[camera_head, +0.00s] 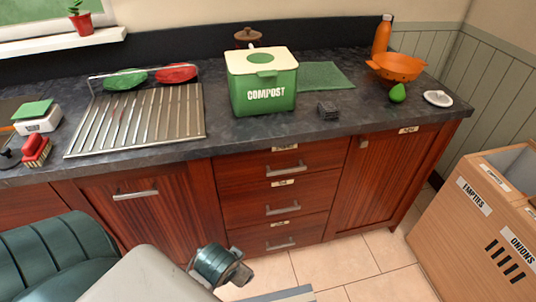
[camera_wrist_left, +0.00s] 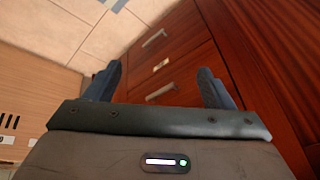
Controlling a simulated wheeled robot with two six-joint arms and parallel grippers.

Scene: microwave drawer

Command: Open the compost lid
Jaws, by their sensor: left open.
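The compost bin (camera_head: 262,97) is a green box labelled COMPOST, standing upright on the dark counter. Its cream lid (camera_head: 284,58) lies flat on top, with a green oval in it and a small tab at the front; it looks shut. My left arm comes in low from the left, with its teal wrist part (camera_head: 218,264) in front of the drawers, well below the counter and apart from the bin. In the left wrist view my left gripper (camera_wrist_left: 160,86) has its two dark fingers spread, with nothing between them. My right gripper is not in view.
A metal drying rack (camera_head: 135,120) stands left of the bin. Drawers with handles (camera_head: 283,209) are below. A cardboard bin (camera_head: 480,215) stands at right.

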